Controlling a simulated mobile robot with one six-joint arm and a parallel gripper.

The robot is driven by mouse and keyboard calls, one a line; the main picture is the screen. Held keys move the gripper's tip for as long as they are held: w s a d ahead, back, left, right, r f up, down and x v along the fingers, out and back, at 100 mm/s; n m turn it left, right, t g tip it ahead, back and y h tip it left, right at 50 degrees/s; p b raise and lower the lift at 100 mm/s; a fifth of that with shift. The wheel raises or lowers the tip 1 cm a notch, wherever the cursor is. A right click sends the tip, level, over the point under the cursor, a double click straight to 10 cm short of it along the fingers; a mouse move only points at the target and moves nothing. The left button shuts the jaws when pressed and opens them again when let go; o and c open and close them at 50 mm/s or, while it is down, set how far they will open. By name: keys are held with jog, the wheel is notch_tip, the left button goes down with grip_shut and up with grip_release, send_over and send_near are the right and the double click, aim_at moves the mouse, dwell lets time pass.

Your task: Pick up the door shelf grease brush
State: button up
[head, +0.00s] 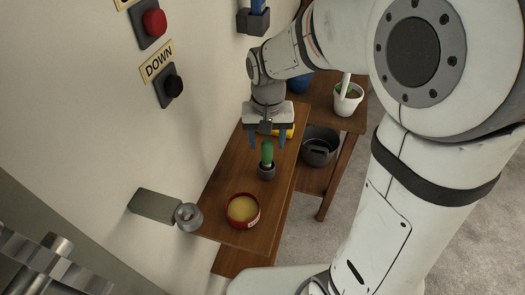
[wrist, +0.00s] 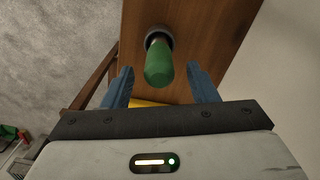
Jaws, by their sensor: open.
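The grease brush is taken to be the upright thing with a green handle (head: 267,152) standing on the wooden shelf, with a dark round base or holder (head: 267,172) at its foot. In the wrist view the green handle (wrist: 159,65) points up toward the camera, and the dark round part (wrist: 159,36) shows behind it. My gripper (head: 267,146) points down at the handle with its blue fingers apart. In the wrist view my gripper (wrist: 163,82) is open, with the handle between and slightly beyond the fingertips, touching neither. Bristles are not visible.
A red tin with yellow contents (head: 243,210) stands nearer on the shelf (head: 225,180). A yellow object (head: 290,133) lies behind my gripper. A wall is close on the left. A white pot (head: 347,99) and a dark pot (head: 319,147) are to the right.

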jog(key=shift+f, duration=0.7)
jog(key=shift+c, duration=0.4)
jog(key=c, duration=1)
